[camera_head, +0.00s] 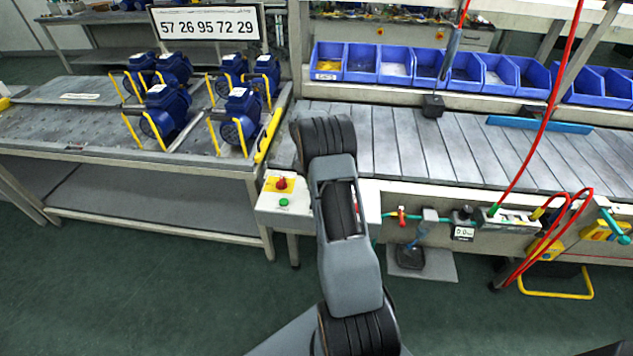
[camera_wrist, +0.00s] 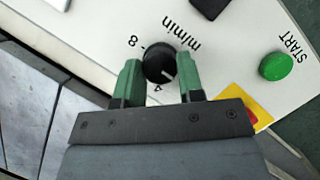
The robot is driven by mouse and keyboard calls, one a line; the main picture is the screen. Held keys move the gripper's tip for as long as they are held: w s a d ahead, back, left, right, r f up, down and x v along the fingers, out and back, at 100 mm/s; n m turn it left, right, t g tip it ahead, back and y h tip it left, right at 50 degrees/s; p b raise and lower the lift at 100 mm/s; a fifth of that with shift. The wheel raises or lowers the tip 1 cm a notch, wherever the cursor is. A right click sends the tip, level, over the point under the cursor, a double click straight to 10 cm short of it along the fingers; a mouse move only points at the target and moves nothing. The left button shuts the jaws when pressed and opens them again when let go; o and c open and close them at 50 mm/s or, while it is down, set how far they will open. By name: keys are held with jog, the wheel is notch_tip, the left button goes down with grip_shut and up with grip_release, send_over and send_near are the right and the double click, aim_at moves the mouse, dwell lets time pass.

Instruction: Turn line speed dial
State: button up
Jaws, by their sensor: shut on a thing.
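The line speed dial (camera_wrist: 155,52) is a round black knob with a white pointer mark, on a white control panel (camera_wrist: 235,25) in the wrist view. The printed marks "8", "4" and "m/min" stand around it. The pointer mark faces the lower right of the picture. My gripper (camera_wrist: 157,76) has its two green fingers on either side of the knob and is shut on it. In the head view, my arm covers the dial and my gripper; only part of the control panel (camera_head: 267,204) shows.
A green START button (camera_wrist: 276,66) and a yellow plate (camera_wrist: 239,101) lie close to my gripper. In the head view, a red button (camera_head: 281,183) sits above the green one. A slatted conveyor (camera_head: 450,145) runs behind. Blue motors (camera_head: 167,110) stand on the left table.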

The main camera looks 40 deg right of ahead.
dwell(0.3)
jog(key=o, duration=0.9)
jog(key=v, duration=1.3)
jog(key=shift+w+r, duration=0.15)
jog(key=shift+r, duration=0.15)
jog(key=shift+d, duration=0.1)
